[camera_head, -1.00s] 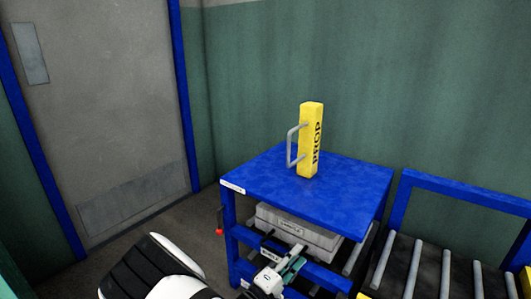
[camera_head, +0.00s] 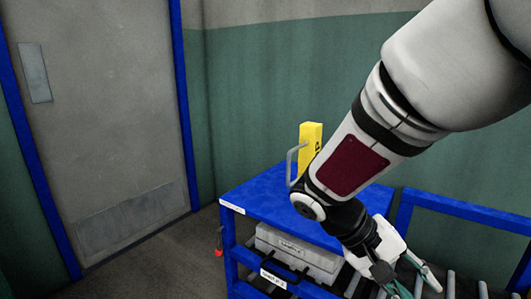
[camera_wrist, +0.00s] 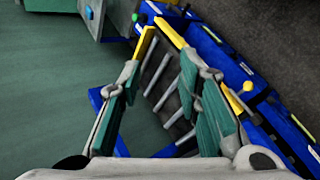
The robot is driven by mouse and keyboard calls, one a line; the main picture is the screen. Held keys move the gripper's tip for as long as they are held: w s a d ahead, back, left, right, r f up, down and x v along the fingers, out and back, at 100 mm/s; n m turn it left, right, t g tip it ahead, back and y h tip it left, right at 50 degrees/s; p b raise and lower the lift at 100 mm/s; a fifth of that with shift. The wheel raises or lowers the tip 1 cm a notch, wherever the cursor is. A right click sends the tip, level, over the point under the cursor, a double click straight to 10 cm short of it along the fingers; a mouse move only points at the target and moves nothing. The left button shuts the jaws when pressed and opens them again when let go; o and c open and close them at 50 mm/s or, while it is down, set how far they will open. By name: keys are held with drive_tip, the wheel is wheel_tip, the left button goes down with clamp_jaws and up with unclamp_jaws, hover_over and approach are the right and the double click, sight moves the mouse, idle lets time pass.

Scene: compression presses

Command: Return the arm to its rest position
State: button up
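My arm reaches in from the upper right of the head view, and its white and maroon links cover part of the scene. My gripper (camera_head: 415,285) hangs at the lower right, above the roller conveyor. In the wrist view, my gripper (camera_wrist: 168,75) has its two teal fingers spread apart with nothing between them. Rollers show through the gap between the fingers.
A yellow prop (camera_head: 309,135) with a grey handle stands upright on the blue table (camera_head: 258,197), partly behind my arm. A grey labelled case (camera_head: 290,245) lies beneath the tabletop. A roller conveyor (camera_head: 449,284) is at right. A grey door (camera_head: 100,120) is at left.

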drive_tip(key=s+a+r+t+y, duration=0.1)
drive_tip(key=s+a+r+y, duration=0.15)
drive_tip(key=s, duration=0.45)
drive_tip(key=s+a+r+t+y, duration=0.1)
drive_tip(key=s+a+y, duration=0.1)
drive_tip(key=s+y, duration=0.3)
drive_tip(key=s+a+r+t+y, duration=0.1)
drive_tip(key=s+a+y, duration=0.1)
drive_tip(key=s, duration=0.6)
wheel_tip(320, 180, up, 36)
drive_tip(key=n+t+p, duration=0.1)
drive_tip(key=t+p, duration=0.3)
drive_tip(key=p, duration=2.9)
drive_tip(key=shift+w+d+p, duration=0.15)
drive_tip(key=shift+d+p, duration=0.25)
drive_tip(key=shift+f, duration=0.1)
